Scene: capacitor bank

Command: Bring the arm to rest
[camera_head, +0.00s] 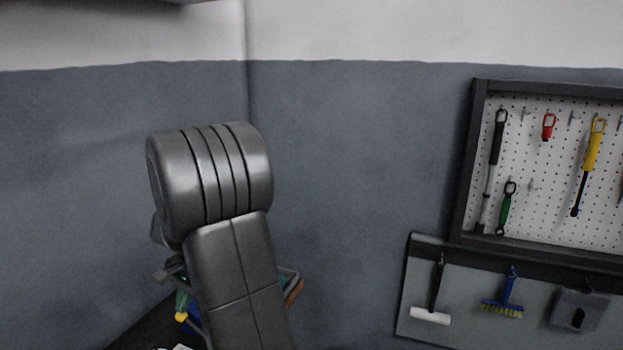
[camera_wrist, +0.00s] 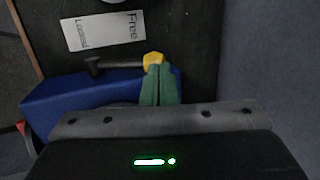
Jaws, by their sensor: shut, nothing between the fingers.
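My arm rises in the middle of the head view, its dark grey links folded at a rounded joint. In the head view my gripper (camera_head: 181,302) is partly hidden behind my arm at lower left. A yellow piece (camera_wrist: 154,59) shows at the fingertips; I cannot tell whether they touch.
A pegboard (camera_head: 540,190) with tools hangs at right, above a panel (camera_head: 420,285) with brushes. Bare grey wall (camera_head: 360,170) lies between.

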